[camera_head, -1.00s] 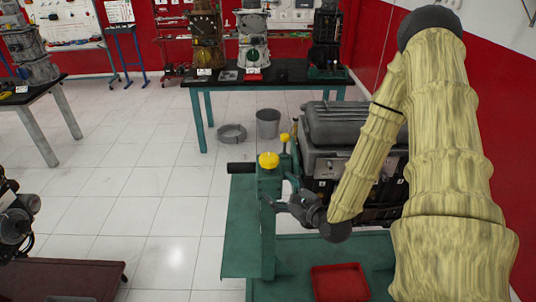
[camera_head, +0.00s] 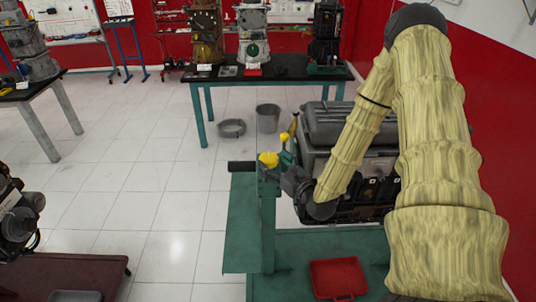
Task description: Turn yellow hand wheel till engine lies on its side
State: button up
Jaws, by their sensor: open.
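The yellow hand wheel (camera_head: 268,159) is on top of the post of the green engine stand (camera_head: 240,225), left of the engine. The grey and black engine (camera_head: 345,128) sits behind my forearm with its ribbed grey cover facing up. My arm hides much of its right side. My gripper (camera_head: 274,174) is open, at the right and just below the hand wheel, close to it. I cannot tell whether the fingers touch it. A smaller yellow knob (camera_head: 284,138) stands behind the wheel.
A red tray (camera_head: 337,279) lies on the stand's green base. A dark-topped table (camera_head: 280,75) with several engines stands at the back, with a grey bucket (camera_head: 268,117) before it. A brown table (camera_head: 70,275) is at the lower left. Tiled floor left of the stand is free.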

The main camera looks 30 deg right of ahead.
aim_at(263, 153)
jog(key=shift+w+a+p, duration=0.1)
jog(key=shift+w+p, duration=0.5)
jog(key=shift+w, duration=1.35)
jog(key=c, duration=1)
